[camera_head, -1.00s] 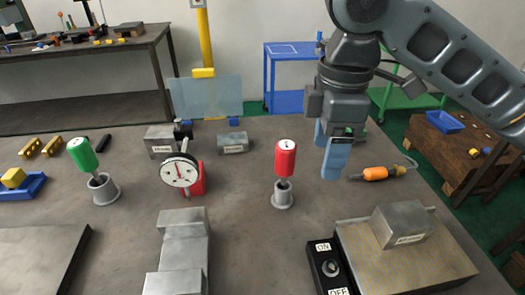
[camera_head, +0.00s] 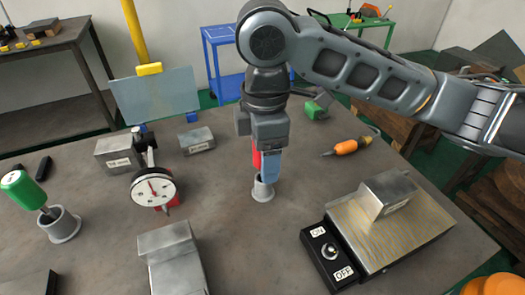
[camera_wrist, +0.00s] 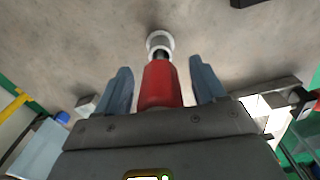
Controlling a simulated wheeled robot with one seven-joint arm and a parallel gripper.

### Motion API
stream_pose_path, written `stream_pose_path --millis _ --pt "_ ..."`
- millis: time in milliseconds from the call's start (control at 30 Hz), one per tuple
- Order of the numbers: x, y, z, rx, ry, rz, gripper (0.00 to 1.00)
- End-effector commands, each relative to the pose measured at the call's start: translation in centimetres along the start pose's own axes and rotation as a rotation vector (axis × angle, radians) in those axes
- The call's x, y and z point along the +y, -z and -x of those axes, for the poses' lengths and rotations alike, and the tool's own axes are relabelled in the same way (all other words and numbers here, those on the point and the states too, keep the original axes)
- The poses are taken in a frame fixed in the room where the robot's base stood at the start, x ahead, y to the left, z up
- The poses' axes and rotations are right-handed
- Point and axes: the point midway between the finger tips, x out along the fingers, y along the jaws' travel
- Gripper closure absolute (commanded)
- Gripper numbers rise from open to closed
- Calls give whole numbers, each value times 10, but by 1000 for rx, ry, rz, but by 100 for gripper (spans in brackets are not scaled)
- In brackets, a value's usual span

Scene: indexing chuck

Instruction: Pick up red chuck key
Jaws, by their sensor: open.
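The red chuck key (camera_wrist: 161,86) stands upright in a grey cup-like holder (camera_head: 262,189) on the table. In the wrist view its red handle lies between the two blue fingers of my gripper (camera_wrist: 162,85), with a gap on each side. My gripper (camera_head: 266,165) is open around the handle. In the head view the gripper and fingers hide most of the key, and only a strip of red (camera_head: 256,156) shows.
A green-handled key (camera_head: 22,189) stands in another holder at the left. A dial gauge (camera_head: 153,189) stands left of my gripper. A magnetic chuck plate (camera_head: 345,225) with a switch box (camera_head: 328,255) lies at right front. An orange-handled tool (camera_head: 346,147) lies behind it.

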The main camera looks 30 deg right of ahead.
Motion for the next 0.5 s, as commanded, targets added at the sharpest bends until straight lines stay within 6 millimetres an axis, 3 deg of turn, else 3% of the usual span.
stream_pose_path --millis 333,500 --pt "0 0 -9 0 0 0 30" --pt "0 0 -9 0 -1 0 47"
